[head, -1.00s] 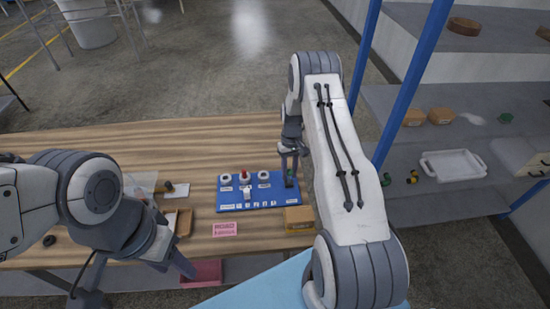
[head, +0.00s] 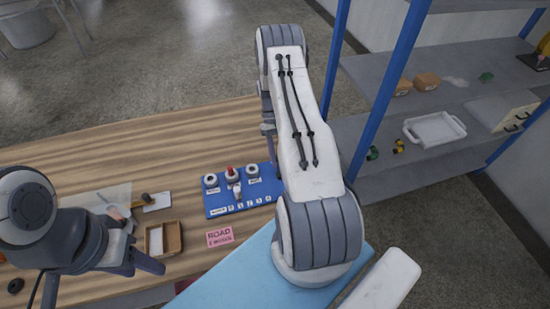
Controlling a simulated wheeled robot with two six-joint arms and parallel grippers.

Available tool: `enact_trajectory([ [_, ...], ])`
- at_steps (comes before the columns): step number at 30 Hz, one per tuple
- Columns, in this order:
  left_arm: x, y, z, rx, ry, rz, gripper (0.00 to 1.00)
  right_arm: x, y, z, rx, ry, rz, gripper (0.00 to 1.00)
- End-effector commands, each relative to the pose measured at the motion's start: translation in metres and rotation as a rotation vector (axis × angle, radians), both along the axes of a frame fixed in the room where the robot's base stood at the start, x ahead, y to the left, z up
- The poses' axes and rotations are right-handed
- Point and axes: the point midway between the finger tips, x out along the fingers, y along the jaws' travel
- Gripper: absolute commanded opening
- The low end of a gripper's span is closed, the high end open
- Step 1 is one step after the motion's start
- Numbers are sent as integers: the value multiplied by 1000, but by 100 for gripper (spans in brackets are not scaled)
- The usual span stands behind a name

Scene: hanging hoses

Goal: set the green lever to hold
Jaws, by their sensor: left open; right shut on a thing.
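The blue control panel (head: 222,206) lies on the wooden table, with its right end hidden behind my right arm. The green lever is hidden by that arm now; a bit of green showed at the gripper on the panel's right end a second ago. My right gripper (head: 269,138) hangs down beside its arm link at the panel's far right edge. It is shut on what appears to be the green lever; its fingertips are mostly hidden. The lever's setting cannot be seen. My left gripper (head: 146,263) is open, low over the table's near left part, away from the panel.
The panel also bears white round dials (head: 211,180), a red-topped part (head: 231,171) and a white switch (head: 237,191). A pink sign (head: 219,237) and a wooden tray (head: 173,233) lie in front and left. A shelf with a white tray (head: 435,129) stands right.

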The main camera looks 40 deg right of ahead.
Motion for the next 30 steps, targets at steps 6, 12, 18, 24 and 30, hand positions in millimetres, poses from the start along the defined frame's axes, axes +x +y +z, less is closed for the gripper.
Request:
enact_trajectory([
  [6,0,0,0,0,0,0,50,1,-1,0,-1,-4,-1,0],
  [12,0,0,0,0,0,0,50,0,-1,0,-1,-4,-2,64],
  [18,0,0,0,0,0,0,50,0,-2,0,-1,-3,-3,64],
  [24,0,0,-8,0,0,0,50,9,-7,9,-3,-7,-3,64],
  [30,0,0,-23,0,0,-1,50,31,-19,39,-5,-10,-3,64],
])
